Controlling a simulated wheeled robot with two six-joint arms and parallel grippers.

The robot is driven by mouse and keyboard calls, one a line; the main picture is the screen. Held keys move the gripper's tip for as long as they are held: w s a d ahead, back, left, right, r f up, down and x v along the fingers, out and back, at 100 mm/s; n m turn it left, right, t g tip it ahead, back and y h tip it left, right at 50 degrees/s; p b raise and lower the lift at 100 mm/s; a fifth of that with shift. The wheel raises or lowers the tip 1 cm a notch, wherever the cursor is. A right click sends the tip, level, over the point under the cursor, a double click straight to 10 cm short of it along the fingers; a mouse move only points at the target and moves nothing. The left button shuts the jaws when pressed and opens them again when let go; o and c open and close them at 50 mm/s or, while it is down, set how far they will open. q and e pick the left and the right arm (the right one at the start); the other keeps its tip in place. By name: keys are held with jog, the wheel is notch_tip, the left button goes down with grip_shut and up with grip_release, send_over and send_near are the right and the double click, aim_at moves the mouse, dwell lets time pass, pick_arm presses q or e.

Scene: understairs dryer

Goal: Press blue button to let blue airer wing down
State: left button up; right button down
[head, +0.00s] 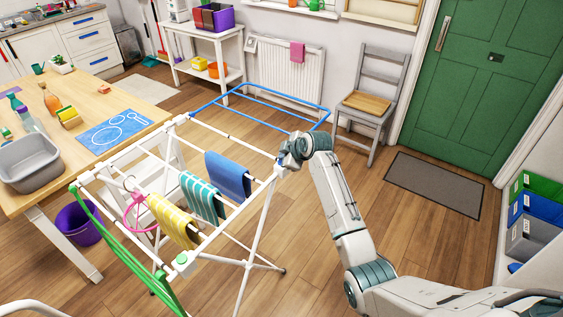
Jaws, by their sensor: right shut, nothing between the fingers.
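The white airer (262,192) stands in the middle of the floor. Its blue wing (262,92) sticks out from the far end towards the radiator. My right gripper (285,159) is shut and empty at the airer's far right corner, at the near end of the blue wing. It covers that corner, and I cannot make out a blue button there or tell whether the fingertips touch the airer. A green button (182,258) sits at the near corner. The green wing (120,236) is at the airer's near left end. My left gripper is not in view.
Yellow (172,220), teal striped (203,195) and blue (229,175) towels hang on the airer. A wooden table (88,102) stands left. A radiator (280,75) and grey chair (368,98) stand beyond the blue wing.

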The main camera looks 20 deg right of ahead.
jog(key=shift+f, duration=0.5)
dwell(0.7)
jog(key=shift+r, duration=0.1)
jog(key=shift+r+p, duration=0.7)
jog(key=shift+r, duration=0.1)
notch_tip(320, 180, up, 5)
jog(key=p, duration=0.4)
jog(key=shift+f, duration=0.1)
dwell(0.4)
